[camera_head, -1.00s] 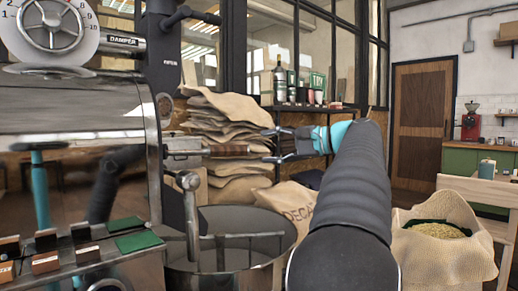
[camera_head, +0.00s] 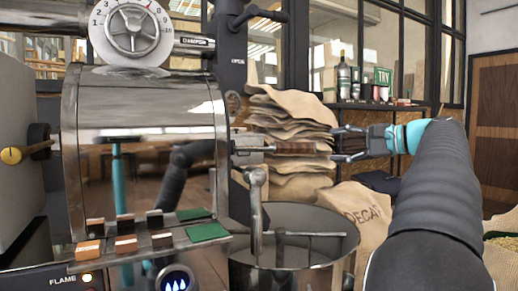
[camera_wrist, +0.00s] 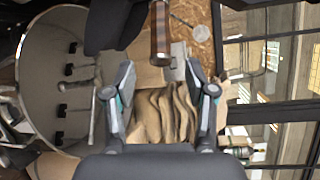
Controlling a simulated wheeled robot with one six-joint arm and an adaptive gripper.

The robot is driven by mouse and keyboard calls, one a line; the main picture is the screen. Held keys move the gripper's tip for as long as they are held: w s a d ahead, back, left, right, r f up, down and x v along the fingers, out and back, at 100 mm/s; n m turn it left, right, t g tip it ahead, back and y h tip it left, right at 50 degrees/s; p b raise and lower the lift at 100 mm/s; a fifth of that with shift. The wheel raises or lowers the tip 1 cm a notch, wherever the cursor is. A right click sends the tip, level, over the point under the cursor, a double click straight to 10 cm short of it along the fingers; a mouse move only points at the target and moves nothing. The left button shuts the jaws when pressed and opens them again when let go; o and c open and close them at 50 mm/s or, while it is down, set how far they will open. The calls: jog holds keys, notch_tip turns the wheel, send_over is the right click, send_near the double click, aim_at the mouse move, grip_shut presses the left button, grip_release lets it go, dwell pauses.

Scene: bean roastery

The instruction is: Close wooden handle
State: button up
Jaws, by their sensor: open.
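The wooden handle (camera_head: 303,147) is a brown grip on a metal shaft that sticks out from the front of the steel roaster drum (camera_head: 150,110). In the wrist view the wooden handle (camera_wrist: 161,35) comes in from the top, with its free end near the gap between my fingertips. My gripper (camera_head: 338,145) is open, with its fingers pointing at the handle's free end. In the wrist view the two fingers of my gripper (camera_wrist: 158,72) stand apart with nothing clamped between them. Whether a finger touches the handle, I cannot tell.
A round steel cooling bin (camera_head: 335,225) lies below the handle, with an upright metal lever (camera_head: 255,205) beside it. Stacked burlap sacks (camera_head: 290,115) stand behind, and a "DECAF" sack (camera_head: 360,215) is right of the bin. A dark column (camera_head: 232,60) stands behind the drum.

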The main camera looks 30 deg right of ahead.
jog(key=shift+m+t+h, duration=0.3)
jog(key=shift+m+h, duration=0.1)
jog(key=shift+h, duration=0.4)
jog(key=s+d+f+b, duration=0.1)
jog(key=s+f+b, duration=0.1)
jog(key=s+d+f+b, duration=0.1)
jog(key=d+b, duration=0.1)
jog(key=shift+s+f+b, duration=0.3)
jog(key=shift+s+f, duration=0.05)
jog(key=shift+s, duration=0.05)
grip_shut()
jog(key=s+d+r+t+h+b, duration=0.1)
jog(key=s+d+r+t+b, duration=0.1)
jog(key=s+d, duration=0.1)
jog(key=w+a+n, duration=0.1)
jog(key=w+a, duration=0.4)
jog(key=w, duration=0.7)
jog(key=shift+f+b, duration=0.15)
jog(key=shift+b, duration=0.2)
jog(key=shift+w+a+h, duration=0.1)
jog(key=shift+w+h, duration=0.05)
jog(key=shift+h, duration=0.15)
